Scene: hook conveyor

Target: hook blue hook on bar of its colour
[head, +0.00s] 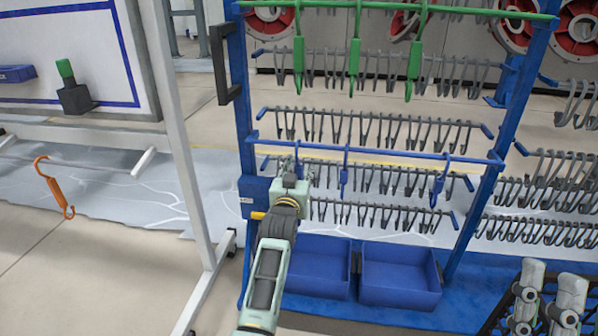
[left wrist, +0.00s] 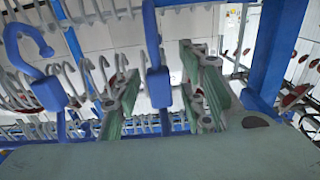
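A blue bar (head: 400,154) crosses the blue rack at mid height, with blue hooks hanging from it. One blue hook (head: 345,175) hangs at its middle and another (head: 438,186) near its right end. My left gripper (head: 293,170) is at the bar's left part. In the left wrist view its fingers are apart, with a blue hook (left wrist: 158,85) showing between them; contact cannot be told. Another blue hook (left wrist: 48,92) shows to the left. My right gripper (head: 550,292) is at the lower right, its fingers apart and empty, partly cut off.
A green bar (head: 470,10) with green hooks (head: 354,57) is at the top. Rows of grey hooks (head: 370,130) fill the rack. Two blue bins (head: 402,295) stand below.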

